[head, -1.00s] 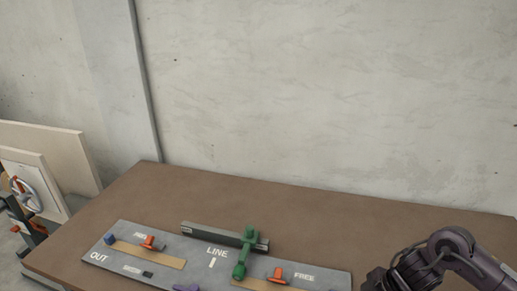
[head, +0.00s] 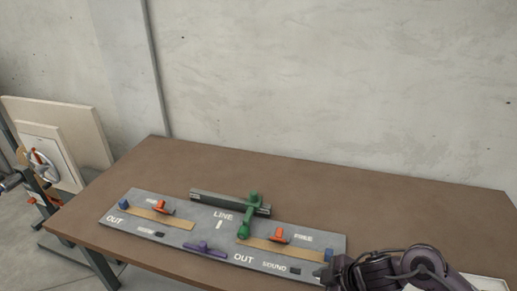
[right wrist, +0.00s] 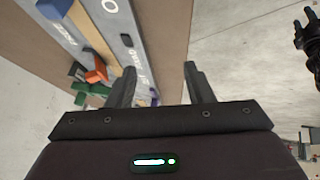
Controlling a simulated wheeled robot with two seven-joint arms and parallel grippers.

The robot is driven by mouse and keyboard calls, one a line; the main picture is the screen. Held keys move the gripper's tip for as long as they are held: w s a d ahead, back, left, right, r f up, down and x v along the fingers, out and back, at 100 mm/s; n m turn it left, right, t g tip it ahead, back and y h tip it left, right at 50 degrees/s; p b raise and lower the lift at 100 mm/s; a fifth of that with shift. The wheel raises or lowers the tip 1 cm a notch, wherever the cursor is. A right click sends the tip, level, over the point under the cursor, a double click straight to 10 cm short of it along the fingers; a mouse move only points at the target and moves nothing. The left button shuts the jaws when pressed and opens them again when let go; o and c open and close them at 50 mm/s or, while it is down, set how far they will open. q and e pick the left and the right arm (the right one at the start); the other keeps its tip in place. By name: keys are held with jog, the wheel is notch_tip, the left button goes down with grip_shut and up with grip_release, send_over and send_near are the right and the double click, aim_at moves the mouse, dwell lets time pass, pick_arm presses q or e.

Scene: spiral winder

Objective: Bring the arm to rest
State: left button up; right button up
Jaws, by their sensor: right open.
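My right arm comes in at the lower right of the head view, over the right end of the grey board (head: 172,239). My right gripper (right wrist: 160,82) is open in the right wrist view, with its two fingers apart and nothing between them. A dark jointed shape at the right edge of that view looks like my left gripper (right wrist: 311,45); its jaws are too small to read. On the board are a green lever (head: 247,222), two orange knobs, left (head: 163,207) and right (head: 278,236), a blue block (head: 123,204) and a purple handle (head: 205,249).
The brown table (head: 380,204) is bare behind and to the right of the board. A grey bar (head: 215,197) lies at the board's back edge. A winder with a handwheel (head: 42,165) and pale panels stands left of the table. A concrete wall is behind.

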jog(key=a+r+m+t+h, duration=0.1)
jog(key=a+r+m+t, duration=0.3)
jog(key=a, duration=0.1)
jog(key=s+d+f+m+g+h, duration=0.3)
jog(key=s+d+m+g+h, duration=0.15)
jog(key=s+d+m, duration=0.7)
jog(key=s+a+f+n+g, duration=0.1)
jog(key=s+f, duration=0.1)
jog(key=f, duration=1.3)
jog(key=s+a+f+n+g, duration=0.1)
jog(key=s+f, duration=0.1)
jog(key=f, duration=1.2)
jog(key=s+d+f, duration=0.2)
jog(key=s+f, duration=0.7)
jog(key=s+d+f, duration=0.1)
jog(key=s+f, duration=0.8)
jog(key=s, duration=0.1)
jog(key=shift+s+d+g, duration=0.25)
jog(key=shift+d+g, duration=0.1)
jog(key=shift+d, duration=0.05)
